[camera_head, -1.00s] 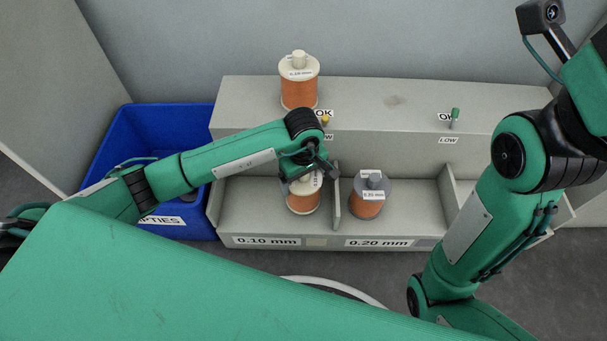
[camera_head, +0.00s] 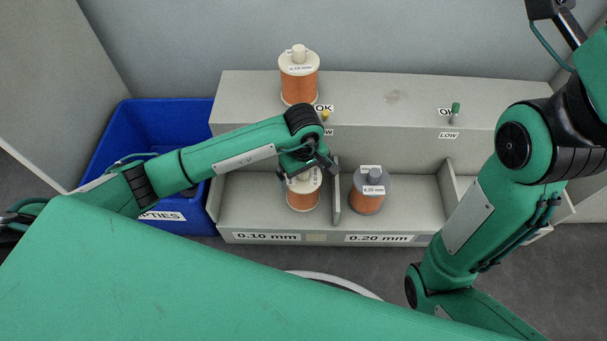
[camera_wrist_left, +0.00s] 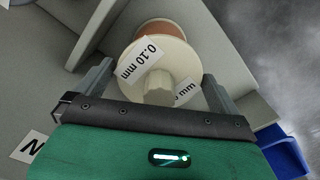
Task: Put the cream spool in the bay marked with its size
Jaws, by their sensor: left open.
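A cream spool (camera_head: 303,197) with copper-coloured wire stands upright in the bay marked 0.10 mm (camera_head: 267,237). In the left wrist view the cream spool (camera_wrist_left: 160,66) shows its top flange, hub and a 0.10 mm label. My left gripper (camera_head: 308,168) is open over its top and partly hides it. In the left wrist view the left gripper's fingers (camera_wrist_left: 155,85) are on either side of the flange, apart from each other. A second cream spool (camera_head: 299,80) stands on the upper shelf at the left. My right arm is at the right; its gripper is out of view.
A grey spool (camera_head: 369,192) stands in the 0.20 mm bay, past a thin divider (camera_head: 337,196). A blue bin (camera_head: 119,135) marked EMPTIES is at the left. Small yellow (camera_head: 325,115) and green (camera_head: 456,108) pegs stand by OK and LOW labels.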

